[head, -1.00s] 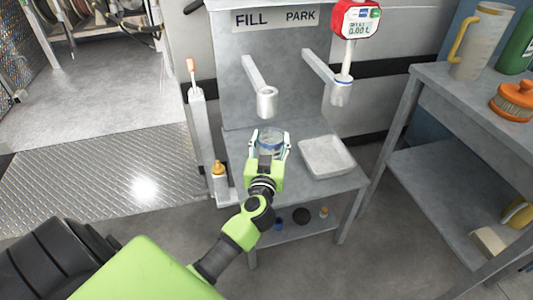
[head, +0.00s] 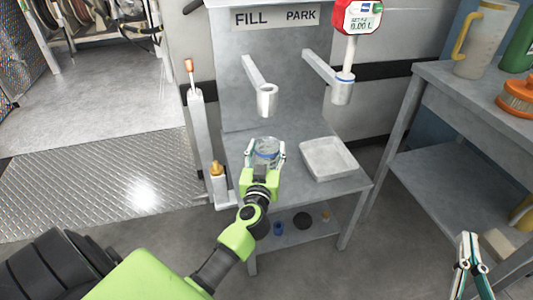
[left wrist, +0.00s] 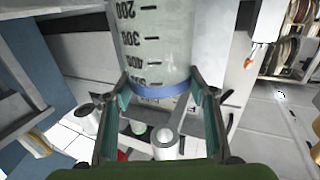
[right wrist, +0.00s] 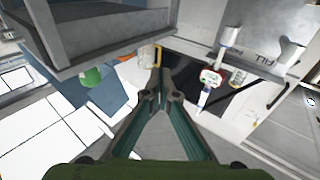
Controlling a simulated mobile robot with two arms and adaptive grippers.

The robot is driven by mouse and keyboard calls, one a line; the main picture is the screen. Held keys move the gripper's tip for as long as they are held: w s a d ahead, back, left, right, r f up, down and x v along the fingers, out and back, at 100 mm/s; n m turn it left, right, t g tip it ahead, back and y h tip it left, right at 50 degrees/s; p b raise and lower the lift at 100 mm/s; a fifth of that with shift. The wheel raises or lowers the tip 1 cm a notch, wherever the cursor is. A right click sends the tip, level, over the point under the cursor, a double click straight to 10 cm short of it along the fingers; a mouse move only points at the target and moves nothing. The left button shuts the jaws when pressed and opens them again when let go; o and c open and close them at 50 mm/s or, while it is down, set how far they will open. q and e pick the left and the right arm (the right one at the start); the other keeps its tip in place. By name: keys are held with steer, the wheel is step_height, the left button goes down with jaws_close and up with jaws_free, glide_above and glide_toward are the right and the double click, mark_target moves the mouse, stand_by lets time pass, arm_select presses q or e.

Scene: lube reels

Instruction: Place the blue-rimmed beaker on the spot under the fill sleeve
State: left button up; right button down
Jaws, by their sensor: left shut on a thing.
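The blue-rimmed beaker (head: 266,150) is clear, with a blue band and printed volume marks. It also fills the top of the left wrist view (left wrist: 155,45). My left gripper (head: 265,153) is shut around it, one finger on each side. The fill sleeve (head: 267,100) is a grey ring on an arm below the FILL label; in the head view the beaker appears just below it. Whether the beaker's base touches the bench (head: 237,150) is hidden by my gripper. My right gripper (head: 468,240) is empty at the lower right, its fingertips together in the right wrist view (right wrist: 162,80).
A white tray (head: 328,160) sits on the bench to the right. The park sleeve (head: 342,92) holds a nozzle with a red meter (head: 357,17). A post (head: 200,135) and an orange-capped bottle (head: 217,170) stand left. A side table (head: 440,90) carries a jug (head: 482,45).

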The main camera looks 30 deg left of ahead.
arm_select(q)
steer(key=shift+f, duration=0.15)
arm_select(e)
steer(key=shift+r+t, duration=0.4)
steer(key=shift+r, duration=0.35)
arm_select(q)
steer(key=shift+f, duration=0.1)
steer(key=o, duration=1.6)
